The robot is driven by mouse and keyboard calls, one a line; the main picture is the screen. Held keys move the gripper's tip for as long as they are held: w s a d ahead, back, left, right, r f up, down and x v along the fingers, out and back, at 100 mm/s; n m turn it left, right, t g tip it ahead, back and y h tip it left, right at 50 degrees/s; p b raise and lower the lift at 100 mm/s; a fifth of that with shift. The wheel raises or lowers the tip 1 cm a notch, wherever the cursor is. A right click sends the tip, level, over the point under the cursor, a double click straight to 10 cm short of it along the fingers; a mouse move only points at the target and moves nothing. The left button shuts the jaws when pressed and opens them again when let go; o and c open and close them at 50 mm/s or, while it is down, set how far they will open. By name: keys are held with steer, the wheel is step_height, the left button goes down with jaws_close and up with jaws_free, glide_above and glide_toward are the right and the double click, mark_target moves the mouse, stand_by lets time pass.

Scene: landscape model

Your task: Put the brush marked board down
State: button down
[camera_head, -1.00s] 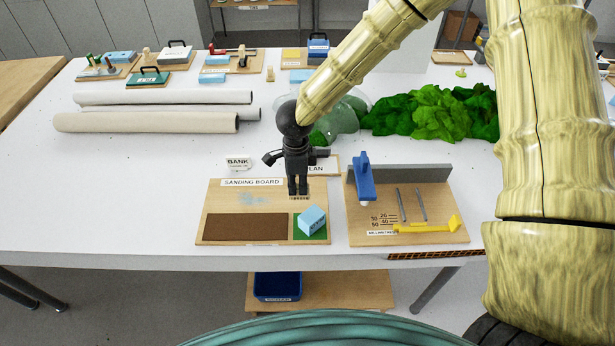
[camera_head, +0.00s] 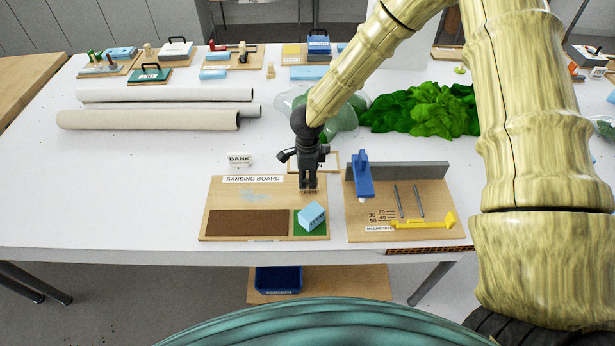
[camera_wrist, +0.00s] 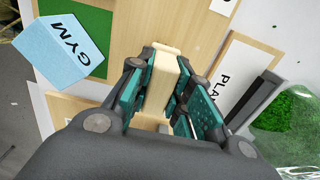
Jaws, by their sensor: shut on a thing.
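My gripper (camera_head: 308,184) is over the right back part of the wooden sanding board (camera_head: 222,196). In the wrist view my gripper (camera_wrist: 165,95) is shut on the pale wooden handle of the brush (camera_wrist: 165,70). No mark on the brush can be read. In the head view the fingers hide most of it, and its lower end shows only as a small strip at the fingertips. I cannot tell whether it touches the board. A light blue block (camera_head: 312,215) marked GYM sits on the board's green patch, in front of my gripper.
A brown pad (camera_head: 248,223) covers the board's front left. A PLAN sign (camera_wrist: 240,80) lies close behind my gripper. A wooden measuring stand with a blue upright (camera_head: 363,175) is at the right. A BANK sign (camera_head: 240,160) and green foliage (camera_head: 425,110) lie behind.

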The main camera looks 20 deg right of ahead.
mark_target(308, 175)
steer(key=shift+f, duration=0.15)
steer(key=c, duration=1.3)
jaws_free()
step_height(308, 175, up, 12)
steer(key=b, duration=0.2)
steer(key=shift+r, duration=0.2)
